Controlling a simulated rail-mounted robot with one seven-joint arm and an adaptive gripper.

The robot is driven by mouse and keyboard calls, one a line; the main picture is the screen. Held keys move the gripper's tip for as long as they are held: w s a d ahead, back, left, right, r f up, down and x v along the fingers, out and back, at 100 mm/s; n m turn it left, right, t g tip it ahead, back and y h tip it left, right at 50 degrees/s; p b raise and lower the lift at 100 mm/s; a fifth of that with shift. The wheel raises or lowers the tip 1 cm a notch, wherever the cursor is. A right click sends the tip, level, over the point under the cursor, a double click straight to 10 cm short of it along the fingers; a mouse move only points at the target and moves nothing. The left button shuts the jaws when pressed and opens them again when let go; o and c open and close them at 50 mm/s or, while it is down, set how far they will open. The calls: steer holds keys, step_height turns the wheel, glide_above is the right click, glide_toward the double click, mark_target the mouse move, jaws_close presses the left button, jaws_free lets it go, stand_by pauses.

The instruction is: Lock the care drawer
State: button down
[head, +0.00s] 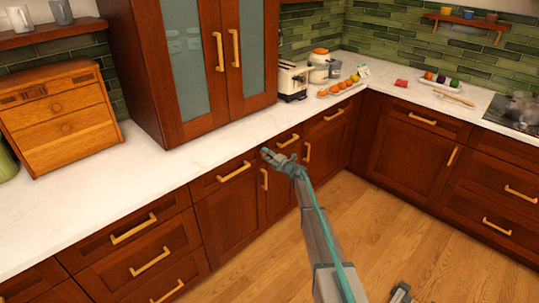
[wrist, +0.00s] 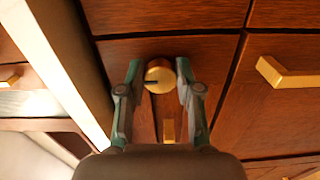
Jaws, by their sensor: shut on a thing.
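A round brass knob (wrist: 158,77) with a dark slot mark pointing left sits on a reddish-brown wooden front (wrist: 130,50). My gripper (wrist: 159,70) has one finger on each side of the knob and is shut on it. In the head view my gripper (head: 268,154) reaches the cabinet front just under the counter edge and hides most of the knob. A drawer with a brass bar handle (head: 288,141) is just to its right. The drawer fronts here look closed. I cannot tell from any label which one is the care drawer.
A brass bar handle (wrist: 285,72) is right of the knob in the wrist view. In the head view, another handle (head: 234,171) is left of my gripper and a vertical handle (head: 264,179) is below. The wooden floor (head: 390,225) is mostly clear.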

steer(key=c, duration=0.8)
jaws_free()
steer(key=shift+s, duration=0.1)
steer(key=v, duration=1.2)
